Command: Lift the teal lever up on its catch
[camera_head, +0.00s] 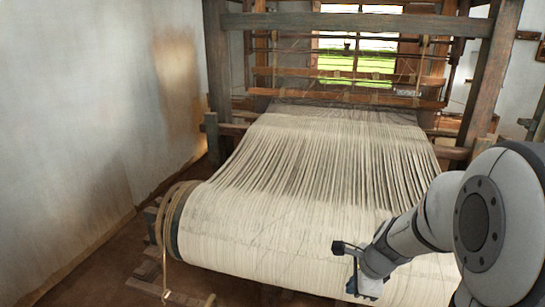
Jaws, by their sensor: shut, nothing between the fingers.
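I cannot make out a teal lever in the head view. It may be hidden or out of frame. My gripper (354,284) is at the lower right of the middle, in front of the pale warp threads. It is small in the picture and its fingers are partly hidden by its own body. It looks shut, with nothing seen in it. I cannot tell whether it touches the threads.
The wooden loom frame (220,85) stands at the back, before a window. Pale warp threads (290,190) spread down to a wide roll in front. A rope (165,250) hangs at the roll's left end. A bare wall (90,130) runs along the left.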

